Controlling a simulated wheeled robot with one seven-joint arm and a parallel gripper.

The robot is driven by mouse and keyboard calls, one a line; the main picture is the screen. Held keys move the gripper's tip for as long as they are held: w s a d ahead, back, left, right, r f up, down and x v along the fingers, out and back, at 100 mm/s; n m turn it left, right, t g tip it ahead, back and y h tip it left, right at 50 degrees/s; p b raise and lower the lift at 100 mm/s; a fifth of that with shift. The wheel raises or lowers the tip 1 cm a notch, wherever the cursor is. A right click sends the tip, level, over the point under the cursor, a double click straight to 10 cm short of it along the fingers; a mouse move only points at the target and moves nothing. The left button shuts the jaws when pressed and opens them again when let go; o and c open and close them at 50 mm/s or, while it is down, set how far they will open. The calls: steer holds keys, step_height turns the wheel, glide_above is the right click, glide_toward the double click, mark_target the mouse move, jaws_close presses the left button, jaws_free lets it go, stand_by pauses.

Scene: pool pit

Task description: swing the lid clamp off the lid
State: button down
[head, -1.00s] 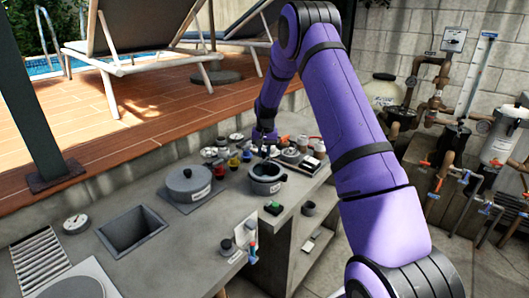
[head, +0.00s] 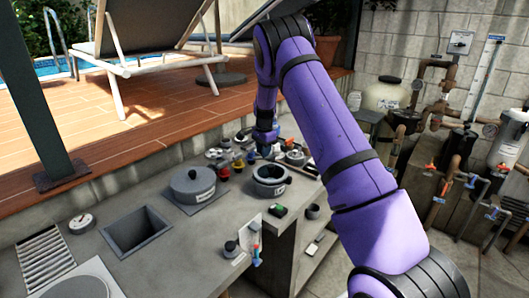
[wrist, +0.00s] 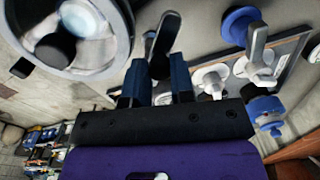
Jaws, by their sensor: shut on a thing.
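The round pot-like housing (head: 270,181) stands near the counter's right edge in the head view. In the wrist view its round rim and clear lid (wrist: 92,28) with a black knob fill the upper left. A dark, flat clamp handle (wrist: 163,38) stands beside the rim. My gripper (wrist: 160,80) has its two blue fingers either side of the handle's lower part and is shut on it. In the head view my gripper (head: 265,145) is small, just behind the housing. Where the clamp meets the lid is hard to see.
A grey lidded pot (head: 193,184) stands left of the housing. Small coloured knobs (head: 238,160) crowd behind it. Open counter lies in front, beside a square basin (head: 136,230).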

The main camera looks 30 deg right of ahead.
steer(key=shift+w+d+m, duration=0.15)
steer(key=shift+w+m, duration=0.15)
steer(key=shift+m, duration=0.7)
steer(key=shift+w+d+m, duration=0.15)
steer(key=shift+w+m, duration=0.15)
steer(key=shift+m, duration=0.7)
steer(key=c, duration=1)
jaws_free()
steer(key=r, duration=1)
steer(key=shift+s+r, duration=0.2)
steer(key=shift+r, duration=0.2)
